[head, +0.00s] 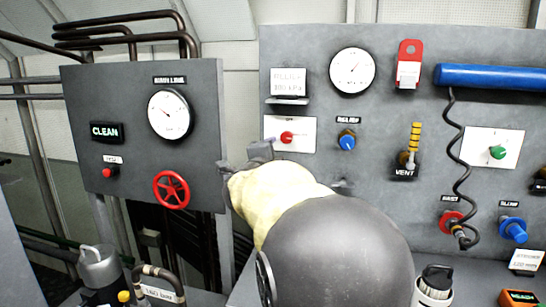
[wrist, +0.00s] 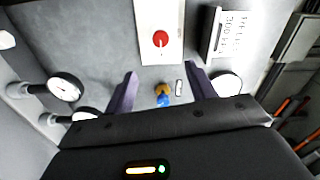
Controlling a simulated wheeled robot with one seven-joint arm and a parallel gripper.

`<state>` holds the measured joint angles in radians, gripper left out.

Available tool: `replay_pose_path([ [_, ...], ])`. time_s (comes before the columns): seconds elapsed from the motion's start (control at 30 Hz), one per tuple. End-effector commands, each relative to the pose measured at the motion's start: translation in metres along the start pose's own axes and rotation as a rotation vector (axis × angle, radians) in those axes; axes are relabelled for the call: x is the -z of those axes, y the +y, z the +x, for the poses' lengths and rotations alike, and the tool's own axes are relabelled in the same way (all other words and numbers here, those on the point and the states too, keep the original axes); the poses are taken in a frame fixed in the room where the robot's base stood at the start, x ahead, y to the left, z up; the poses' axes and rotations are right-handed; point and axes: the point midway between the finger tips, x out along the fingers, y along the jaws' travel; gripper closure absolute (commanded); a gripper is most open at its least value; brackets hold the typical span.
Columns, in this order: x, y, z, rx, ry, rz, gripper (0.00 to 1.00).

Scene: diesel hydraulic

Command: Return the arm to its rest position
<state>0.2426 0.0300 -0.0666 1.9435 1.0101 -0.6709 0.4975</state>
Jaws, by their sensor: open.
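My arm (head: 335,250) reaches up from the bottom of the head view, with a cream section and a dark grey link. My gripper (head: 258,152) is at its far end, in front of the gap between the two grey panels and just left of the white plate with a red knob (head: 286,137). In the wrist view my gripper (wrist: 160,72) is open, its two fingers apart with nothing held. The panel face shows between and beyond them, with the red knob (wrist: 160,39) and a blue knob with a brass base (wrist: 162,100).
The left panel (head: 85,90) carries a gauge, a CLEAN sign and a red handwheel (head: 171,190). The right panel (head: 310,60) carries a gauge, a red tag (head: 409,65), a blue bar (head: 490,77) with a coiled cord, and several knobs.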

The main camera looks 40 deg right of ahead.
Motion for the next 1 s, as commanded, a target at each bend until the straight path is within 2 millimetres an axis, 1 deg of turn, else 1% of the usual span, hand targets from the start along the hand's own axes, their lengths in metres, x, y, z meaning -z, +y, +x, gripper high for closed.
replay_pose_path([
  [0.37,-0.001,0.001,0.000,-0.001,-0.005,-0.005,0.44],
  [0.47,-0.013,0.008,-0.004,-0.013,-0.051,-0.049,0.44],
  [0.53,-0.031,0.020,-0.010,-0.030,-0.121,-0.119,0.44],
  [0.57,-0.041,0.028,-0.015,-0.040,-0.161,-0.159,0.44],
  [0.6,-0.056,0.039,-0.022,-0.053,-0.222,-0.220,0.44],
  [0.67,-0.078,0.059,-0.036,-0.076,-0.327,-0.325,0.44],
  [0.7,-0.093,0.075,-0.048,-0.091,-0.402,-0.402,0.44],
  [0.77,-0.114,0.099,-0.068,-0.114,-0.516,-0.517,0.44],
  [0.8,-0.125,0.116,-0.082,-0.128,-0.590,-0.593,0.44],
  [0.87,-0.139,0.141,-0.105,-0.147,-0.702,-0.706,0.44],
  [0.9,-0.146,0.159,-0.121,-0.161,-0.776,-0.782,0.44],
  [0.97,-0.153,0.185,-0.146,-0.178,-0.887,-0.895,0.44],
  [1.0,-0.156,0.202,-0.163,-0.190,-0.961,-0.971,0.44],
])
